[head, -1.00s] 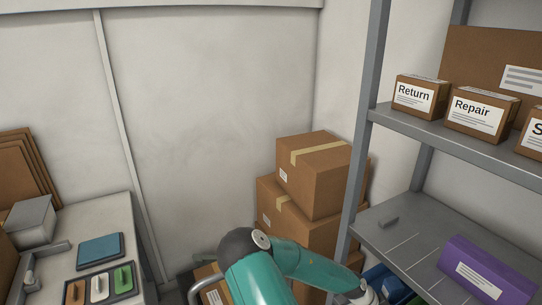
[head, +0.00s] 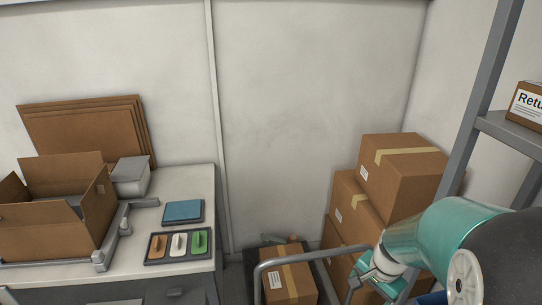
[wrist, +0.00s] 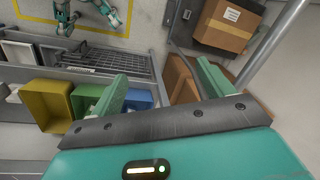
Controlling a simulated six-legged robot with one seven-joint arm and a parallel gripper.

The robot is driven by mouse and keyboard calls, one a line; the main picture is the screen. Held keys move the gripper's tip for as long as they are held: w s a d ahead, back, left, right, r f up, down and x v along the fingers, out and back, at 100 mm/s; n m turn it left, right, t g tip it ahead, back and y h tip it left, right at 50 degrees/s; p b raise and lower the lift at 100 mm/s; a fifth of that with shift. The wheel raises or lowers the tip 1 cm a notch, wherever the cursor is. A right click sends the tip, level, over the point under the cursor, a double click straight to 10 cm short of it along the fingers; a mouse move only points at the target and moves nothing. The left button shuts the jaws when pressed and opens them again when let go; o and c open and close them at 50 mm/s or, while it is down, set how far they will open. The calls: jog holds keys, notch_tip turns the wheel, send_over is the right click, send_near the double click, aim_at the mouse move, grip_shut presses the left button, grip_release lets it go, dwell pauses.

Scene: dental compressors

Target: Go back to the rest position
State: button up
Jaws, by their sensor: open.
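My gripper (head: 368,282) is at the lower right of the head view, in front of the stacked cartons. In the wrist view its two green fingers (wrist: 162,88) stand wide apart with nothing between them. My teal arm reaches in from the right edge of the head view. The gripper's fingertips are small and hard to make out in the head view.
A worktable (head: 140,268) at left carries an open carton (head: 60,235) and a tray of coloured tools (head: 178,245). Stacked cartons (head: 400,170) and a cart carton (head: 288,286) are near my arm. A shelf post (head: 478,110) is close right. Yellow bin (wrist: 47,105) shows below.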

jog(key=s+a+r+n+t, duration=0.2)
jog(key=s+a+r+n, duration=0.3)
jog(key=r, duration=0.4)
jog(key=s+a+r+n+t, duration=0.2)
jog(key=s+a+r+n, duration=0.2)
jog(key=s+r, duration=0.3)
notch_tip(320, 180, up, 3)
jog(key=shift+s+a+f+n+h, duration=0.1)
jog(key=shift+s+a+n+h, duration=0.2)
jog(key=shift+n, duration=0.5)
jog(key=shift+w, duration=0.1)
